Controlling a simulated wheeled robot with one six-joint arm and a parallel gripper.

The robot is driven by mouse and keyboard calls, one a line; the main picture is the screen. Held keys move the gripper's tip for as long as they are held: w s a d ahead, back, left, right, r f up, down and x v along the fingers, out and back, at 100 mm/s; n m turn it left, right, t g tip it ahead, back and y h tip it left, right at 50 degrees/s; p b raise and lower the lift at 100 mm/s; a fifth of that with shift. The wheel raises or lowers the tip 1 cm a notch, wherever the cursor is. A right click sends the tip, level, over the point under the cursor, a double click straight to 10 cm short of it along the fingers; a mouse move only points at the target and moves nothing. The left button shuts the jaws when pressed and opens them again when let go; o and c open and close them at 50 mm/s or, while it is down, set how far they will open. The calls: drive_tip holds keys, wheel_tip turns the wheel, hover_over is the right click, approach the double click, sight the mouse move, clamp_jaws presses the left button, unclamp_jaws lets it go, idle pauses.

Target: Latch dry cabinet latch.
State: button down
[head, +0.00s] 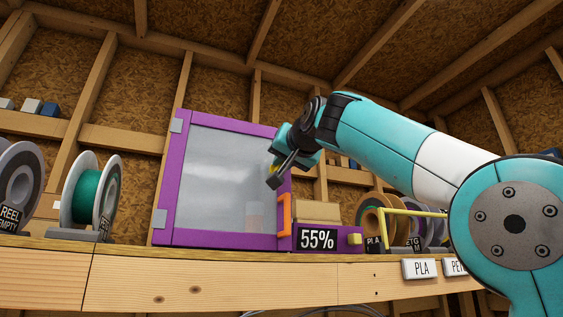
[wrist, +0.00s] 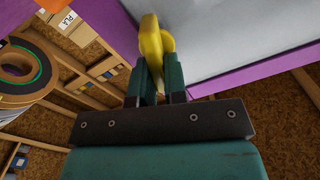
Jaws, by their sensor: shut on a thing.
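The dry cabinet (head: 172,190) is a purple box with a large pale window door (head: 215,175) that looks closed. An orange handle (head: 284,214) is on the door's right edge. A yellow latch (wrist: 151,40) stands at the cabinet's edge in the wrist view; in the head view my gripper mostly hides it. My gripper (head: 273,178) is at the upper right side of the door, above the orange handle. In the wrist view its dark fingers (wrist: 160,78) are shut on the yellow latch. The latch's exact angle is hard to tell.
Filament spools (head: 378,218) and a yellow bar (head: 412,212) are further right, under my arm. A green spool (head: 88,197) stands left on the wooden shelf (head: 200,272).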

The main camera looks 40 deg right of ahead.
drive_tip(key=m, duration=0.2)
drive_tip(key=m+b, duration=0.1)
drive_tip(key=m, duration=0.3)
drive_tip(key=shift+s+d+f+m+b, duration=0.1)
drive_tip(key=shift+d+f+m+b, duration=0.2)
drive_tip(key=shift+d+f+b, duration=0.05)
drive_tip(key=m+b, duration=0.1)
drive_tip(key=m, duration=0.2)
drive_tip(key=shift+d+f, duration=0.1)
drive_tip(key=shift+f, duration=0.1)
drive_tip(key=shift+f+m+b, duration=0.2)
drive_tip(key=shift+m+b, duration=0.15)
drive_tip(key=shift+m, duration=1.75)
drive_tip(key=c, duration=1.2)
unclamp_jaws()
drive_tip(key=shift+o, duration=0.2)
drive_tip(key=shift+s, duration=0.1)
